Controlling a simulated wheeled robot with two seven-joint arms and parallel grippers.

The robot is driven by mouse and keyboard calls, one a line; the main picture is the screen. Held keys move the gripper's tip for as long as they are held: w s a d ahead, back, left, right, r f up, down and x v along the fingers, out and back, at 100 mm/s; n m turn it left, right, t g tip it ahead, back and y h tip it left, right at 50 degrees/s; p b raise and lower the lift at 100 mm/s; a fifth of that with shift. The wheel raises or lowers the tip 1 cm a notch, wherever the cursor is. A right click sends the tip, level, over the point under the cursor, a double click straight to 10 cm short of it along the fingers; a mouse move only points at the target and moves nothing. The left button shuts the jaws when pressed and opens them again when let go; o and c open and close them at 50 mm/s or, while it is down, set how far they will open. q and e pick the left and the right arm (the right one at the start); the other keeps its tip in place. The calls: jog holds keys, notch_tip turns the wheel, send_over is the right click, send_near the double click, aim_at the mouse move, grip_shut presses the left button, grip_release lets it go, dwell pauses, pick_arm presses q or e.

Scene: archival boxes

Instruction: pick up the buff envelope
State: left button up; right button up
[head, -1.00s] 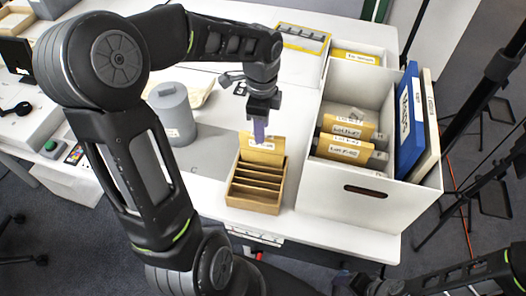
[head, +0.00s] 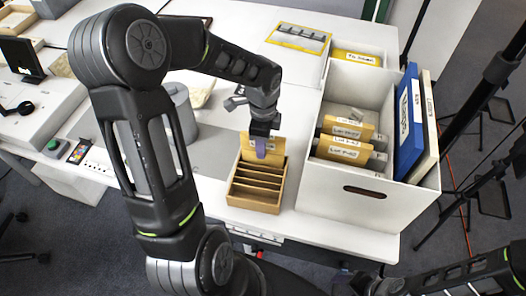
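A buff envelope (head: 274,147) with a white label stands upright in the rear slot of a slotted wooden rack (head: 255,205). My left gripper (head: 261,150) points down at the envelope's upper edge, with a purple finger in front of its face. The gripper hides part of the label. I cannot tell whether the fingers touch or grip the envelope. A dark part of my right arm, apparently its gripper (head: 376,286), shows at the bottom edge, away from the rack; its fingers are not clear.
A white archival box (head: 345,205) stands close right of the rack, holding buff labelled folders (head: 338,149), a blue binder (head: 408,122) and a pale board. A grey canister (head: 183,112) stands to the left, partly behind my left arm. Rack slots in front look empty.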

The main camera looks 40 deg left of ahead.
dwell(0.5)
pick_arm(q)
grip_shut()
dwell(0.4)
